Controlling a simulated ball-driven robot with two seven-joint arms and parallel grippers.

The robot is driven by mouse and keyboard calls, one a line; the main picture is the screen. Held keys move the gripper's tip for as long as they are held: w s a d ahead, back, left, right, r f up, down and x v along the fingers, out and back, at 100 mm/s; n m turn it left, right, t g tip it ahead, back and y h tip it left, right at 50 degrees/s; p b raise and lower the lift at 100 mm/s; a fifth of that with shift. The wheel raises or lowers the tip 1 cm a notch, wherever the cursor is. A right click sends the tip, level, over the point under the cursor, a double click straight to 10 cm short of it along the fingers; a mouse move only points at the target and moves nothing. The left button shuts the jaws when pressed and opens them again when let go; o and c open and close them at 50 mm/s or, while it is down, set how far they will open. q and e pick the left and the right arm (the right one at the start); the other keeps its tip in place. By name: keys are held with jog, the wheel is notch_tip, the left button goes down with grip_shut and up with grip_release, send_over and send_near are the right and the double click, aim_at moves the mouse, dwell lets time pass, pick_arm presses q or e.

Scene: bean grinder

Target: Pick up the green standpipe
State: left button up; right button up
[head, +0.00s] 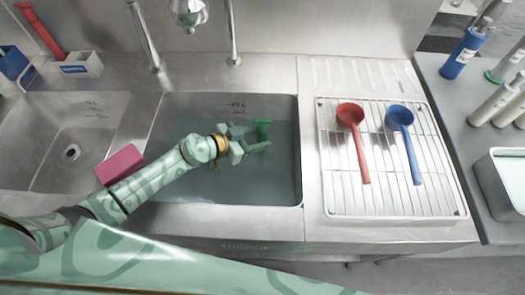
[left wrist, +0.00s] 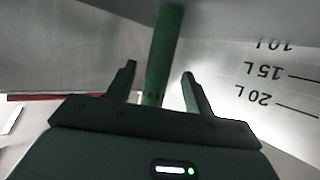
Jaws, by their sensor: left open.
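The green standpipe (head: 263,130) stands in the right-hand sink basin, which holds water. In the left wrist view the standpipe (left wrist: 162,58) is a green tube that runs between the two fingers. My left gripper (head: 262,138) is open, with one finger on each side of the standpipe, near its upper part. In the left wrist view a gap shows between the left gripper's fingers (left wrist: 160,82) and the tube. The standpipe's lower end is hidden. My right gripper is not in view.
The right-hand basin (head: 185,110) has steel walls with litre marks. A pink sponge (head: 120,165) lies by the divider, close to my left arm. A wire rack (head: 335,195) on the right holds a red ladle (head: 350,115) and a blue ladle (head: 400,118). A faucet (head: 188,12) hangs above.

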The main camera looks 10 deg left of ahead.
pick_arm(q)
jog(key=b+x, duration=0.1)
jog(key=x, duration=0.3)
jog(key=shift+d+b, duration=0.15)
jog(key=shift+b, duration=0.2)
grip_shut()
jog(key=shift+r, duration=0.1)
